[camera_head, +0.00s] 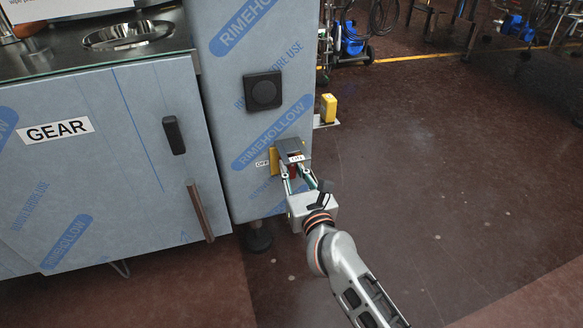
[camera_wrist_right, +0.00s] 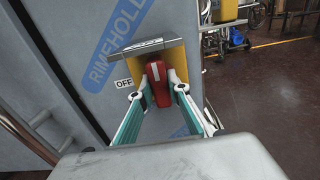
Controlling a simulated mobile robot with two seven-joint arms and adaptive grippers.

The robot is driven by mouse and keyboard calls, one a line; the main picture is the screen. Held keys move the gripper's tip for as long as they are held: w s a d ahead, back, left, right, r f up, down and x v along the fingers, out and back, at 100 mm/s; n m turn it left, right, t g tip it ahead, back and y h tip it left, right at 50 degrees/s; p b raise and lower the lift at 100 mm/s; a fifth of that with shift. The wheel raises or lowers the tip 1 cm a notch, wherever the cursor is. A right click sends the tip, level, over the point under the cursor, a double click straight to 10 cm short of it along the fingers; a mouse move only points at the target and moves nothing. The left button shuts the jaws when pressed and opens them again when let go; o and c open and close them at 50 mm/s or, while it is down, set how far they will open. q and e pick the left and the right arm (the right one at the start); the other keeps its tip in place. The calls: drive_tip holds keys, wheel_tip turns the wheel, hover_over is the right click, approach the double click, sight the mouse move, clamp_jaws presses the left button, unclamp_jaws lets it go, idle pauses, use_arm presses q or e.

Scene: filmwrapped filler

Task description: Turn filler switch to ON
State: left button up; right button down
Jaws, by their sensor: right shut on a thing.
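The filler switch is a red handle (camera_wrist_right: 158,83) on a yellow backing (camera_wrist_right: 176,56), under a grey hood (camera_wrist_right: 136,48), on the film-wrapped cabinet's front. An OFF label (camera_wrist_right: 124,83) is left of it. In the head view the red handle (camera_head: 292,171) is mostly hidden by the hood (camera_head: 290,150), which bears a small label reading ON. A white mark on the handle points roughly upward in the wrist view. My right gripper (camera_head: 295,177) is shut on the handle, one finger on each side, as the right wrist view (camera_wrist_right: 162,97) shows. My left gripper is not in view.
A black square fitting (camera_head: 263,91) sits above the switch. Left is a cabinet door labelled GEAR (camera_head: 57,130) with a black latch (camera_head: 174,135) and brown bar handle (camera_head: 200,211). A yellow block (camera_head: 328,108) is right of the cabinet. The floor at right is open.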

drive_tip(key=shift+f, duration=0.1)
drive_tip(key=c, duration=1.9)
unclamp_jaws()
drive_tip(key=v, duration=1.2)
